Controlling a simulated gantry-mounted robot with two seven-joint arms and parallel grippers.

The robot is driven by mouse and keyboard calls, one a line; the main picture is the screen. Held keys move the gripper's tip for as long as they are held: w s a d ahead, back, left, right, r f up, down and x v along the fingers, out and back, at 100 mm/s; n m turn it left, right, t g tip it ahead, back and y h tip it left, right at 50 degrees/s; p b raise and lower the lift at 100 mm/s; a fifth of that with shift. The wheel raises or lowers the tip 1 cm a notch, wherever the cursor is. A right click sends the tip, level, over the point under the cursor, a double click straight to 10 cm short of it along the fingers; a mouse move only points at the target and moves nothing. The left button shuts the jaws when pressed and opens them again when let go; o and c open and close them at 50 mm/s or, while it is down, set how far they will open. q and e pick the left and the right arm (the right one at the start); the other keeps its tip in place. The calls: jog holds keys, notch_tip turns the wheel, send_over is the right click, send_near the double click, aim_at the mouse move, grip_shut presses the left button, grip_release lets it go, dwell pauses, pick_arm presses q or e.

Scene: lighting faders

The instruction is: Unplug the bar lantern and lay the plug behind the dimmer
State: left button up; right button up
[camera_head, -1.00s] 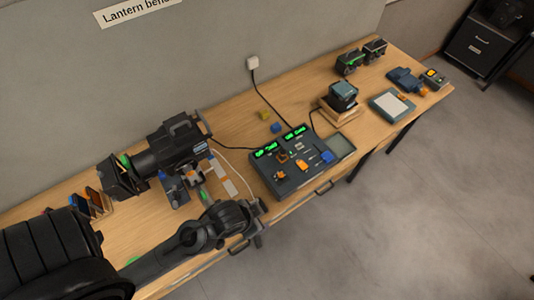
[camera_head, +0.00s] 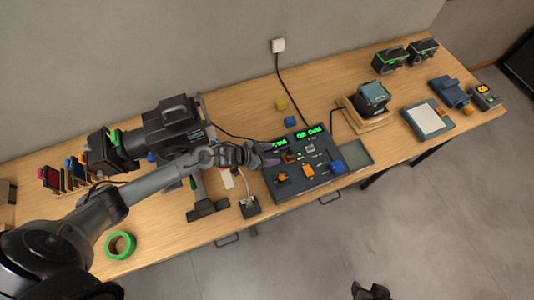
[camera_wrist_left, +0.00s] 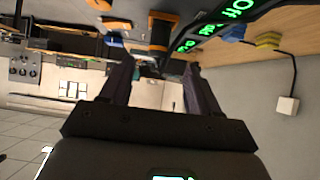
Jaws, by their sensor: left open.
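A large black lantern (camera_head: 168,128) stands at the left of the bench. A dark cable (camera_head: 235,136) runs from beside it toward the dimmer's back edge. The dimmer (camera_head: 318,180) is a dark grey desk with green displays, orange knobs and a blue knob. My left gripper (camera_head: 268,156) is open at the dimmer's back left corner and covers part of it. In the left wrist view its open fingers (camera_wrist_left: 160,82) frame the dimmer's edge, near an orange part. I cannot make out a plug there. A dark shape at the bottom appears to be my right gripper (camera_head: 370,291), its jaws unclear.
Yellow (camera_head: 281,104) and blue (camera_head: 290,122) blocks lie behind the dimmer, near the cable from the wall socket (camera_head: 278,45). A black box (camera_head: 248,206) with a white lead sits at the front. A small unit on a wooden stand (camera_head: 373,98) is at right.

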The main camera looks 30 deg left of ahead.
aim_at(286, 153)
pick_arm(q)
jog(key=b+x, duration=0.5)
jog(key=x, duration=0.1)
jog(key=shift+d+f, duration=0.1)
jog(key=shift+f, duration=0.05)
jog(key=shift+b+x, duration=0.55)
jog(key=shift+x, duration=0.35)
jog(key=shift+w, duration=0.1)
jog(key=c, duration=1.1)
jog(key=shift+c, duration=0.2)
jog(key=shift+r+p, duration=0.3)
jog(key=shift+r, duration=0.1)
jog(key=shift+r+p, duration=2.1)
